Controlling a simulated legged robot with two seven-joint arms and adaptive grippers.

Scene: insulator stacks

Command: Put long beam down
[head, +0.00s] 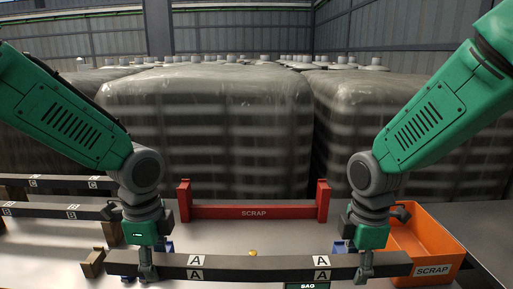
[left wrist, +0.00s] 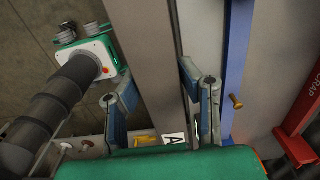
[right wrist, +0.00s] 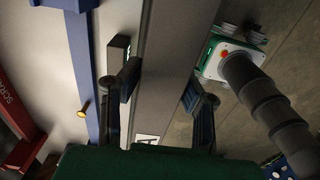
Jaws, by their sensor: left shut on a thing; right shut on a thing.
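The long beam (head: 258,263) is dark grey with white "A" labels and runs level across the front of the head view. My left gripper (head: 147,264) is shut on its left part and my right gripper (head: 365,264) on its right part. In the left wrist view the beam (left wrist: 155,60) passes between the fingers of my left gripper (left wrist: 160,95). In the right wrist view the beam (right wrist: 168,60) passes between the fingers of my right gripper (right wrist: 160,90). I cannot tell whether the beam touches anything below.
A blue bar (left wrist: 237,60) runs beside the beam, with a brass bolt (left wrist: 236,101). A red "SCRAP" rack (head: 253,211) stands behind. An orange bin (head: 428,240) is at right. Beams B (head: 55,211) and C (head: 60,182) and a wooden block (head: 92,263) are at left.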

